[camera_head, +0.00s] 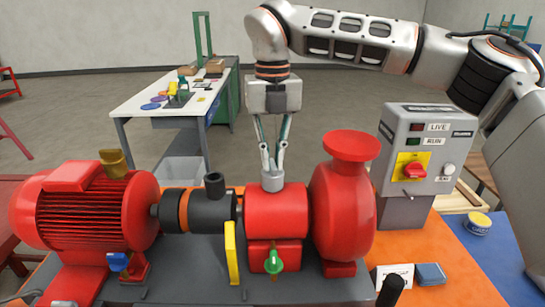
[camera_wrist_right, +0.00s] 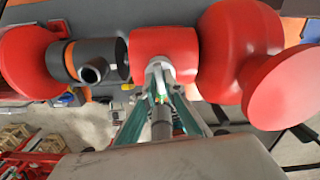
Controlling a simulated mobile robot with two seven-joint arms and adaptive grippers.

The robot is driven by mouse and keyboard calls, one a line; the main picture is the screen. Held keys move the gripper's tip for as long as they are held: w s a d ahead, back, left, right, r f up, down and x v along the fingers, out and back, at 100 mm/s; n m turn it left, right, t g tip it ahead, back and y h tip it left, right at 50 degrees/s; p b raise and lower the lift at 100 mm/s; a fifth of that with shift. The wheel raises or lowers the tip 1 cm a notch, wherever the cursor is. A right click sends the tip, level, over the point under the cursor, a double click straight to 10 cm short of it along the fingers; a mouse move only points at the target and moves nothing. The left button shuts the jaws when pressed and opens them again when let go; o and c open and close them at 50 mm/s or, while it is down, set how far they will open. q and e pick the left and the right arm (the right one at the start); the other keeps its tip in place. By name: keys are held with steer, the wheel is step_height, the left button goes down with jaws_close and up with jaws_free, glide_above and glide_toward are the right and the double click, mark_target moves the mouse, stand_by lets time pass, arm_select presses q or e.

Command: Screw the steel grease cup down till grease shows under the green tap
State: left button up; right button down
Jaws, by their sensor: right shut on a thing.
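The red bearing housing (camera_head: 277,209) stands in the middle of the skid, between the black coupling and the red pump. The green tap (camera_head: 274,262) is on the housing's front, low down; I cannot make out any grease under it. My right gripper (camera_head: 272,176) points straight down onto the top of the housing, its fingertips closed on the steel grease cup. In the right wrist view the fingertips (camera_wrist_right: 160,75) meet at the edge of the red housing. My left gripper is not in view.
The red motor (camera_head: 95,210) is at the left, and the red pump (camera_head: 343,210) is close right of my gripper. A yellow plate (camera_head: 232,252) stands left of the tap. A grey control box (camera_head: 415,150) with a red switch is at the right. A workbench (camera_head: 150,105) stands behind.

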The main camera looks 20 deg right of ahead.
mark_target(272, 162)
steer(key=c, duration=2.1)
jaws_free()
steer(key=shift+c, duration=0.2)
step_height(272, 162, up, 12)
